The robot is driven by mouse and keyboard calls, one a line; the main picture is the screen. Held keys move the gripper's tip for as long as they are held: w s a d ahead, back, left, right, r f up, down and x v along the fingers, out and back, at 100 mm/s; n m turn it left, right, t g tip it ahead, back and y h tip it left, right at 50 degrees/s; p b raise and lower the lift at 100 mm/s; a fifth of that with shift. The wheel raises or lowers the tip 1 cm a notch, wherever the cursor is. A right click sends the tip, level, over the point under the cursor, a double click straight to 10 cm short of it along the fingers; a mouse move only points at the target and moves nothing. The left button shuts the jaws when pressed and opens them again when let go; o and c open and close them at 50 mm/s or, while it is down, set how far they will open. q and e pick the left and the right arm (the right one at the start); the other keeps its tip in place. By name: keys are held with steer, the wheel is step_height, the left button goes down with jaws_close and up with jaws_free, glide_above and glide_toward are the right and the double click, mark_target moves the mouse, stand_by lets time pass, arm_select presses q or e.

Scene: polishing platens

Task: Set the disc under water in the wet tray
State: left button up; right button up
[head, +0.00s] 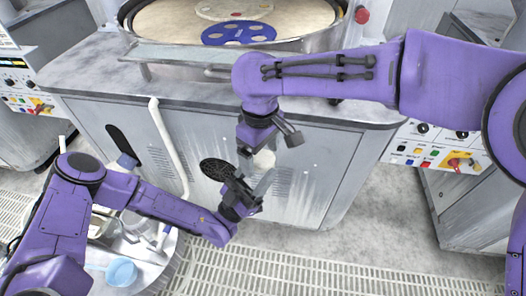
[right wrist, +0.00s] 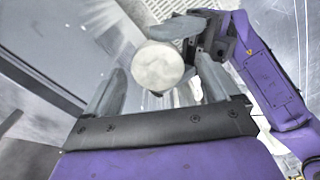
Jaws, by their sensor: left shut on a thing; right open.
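A pale round disc (right wrist: 158,67) shows in the right wrist view, between my right fingers in the picture. It also shows in the head view (head: 264,159), partly hidden, in front of the grey machine. My left gripper (head: 252,184) is shut on the disc at its edge. My right gripper (head: 270,138) is open just above the disc, its fingers apart; they show on both sides of it in the right wrist view (right wrist: 157,84). I cannot tell whether they touch it. A dish that may be the wet tray (head: 104,231) is partly hidden behind my left arm.
Floor grating (head: 300,275) lies in front.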

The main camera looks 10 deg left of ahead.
steer(key=shift+c, duration=0.4)
steer(key=c, duration=1)
arm_select(q)
steer(key=o, duration=0.7)
steer(key=shift+c, duration=0.2)
arm_select(e)
steer(key=shift+c, duration=0.6)
arm_select(q)
steer(key=o, duration=0.5)
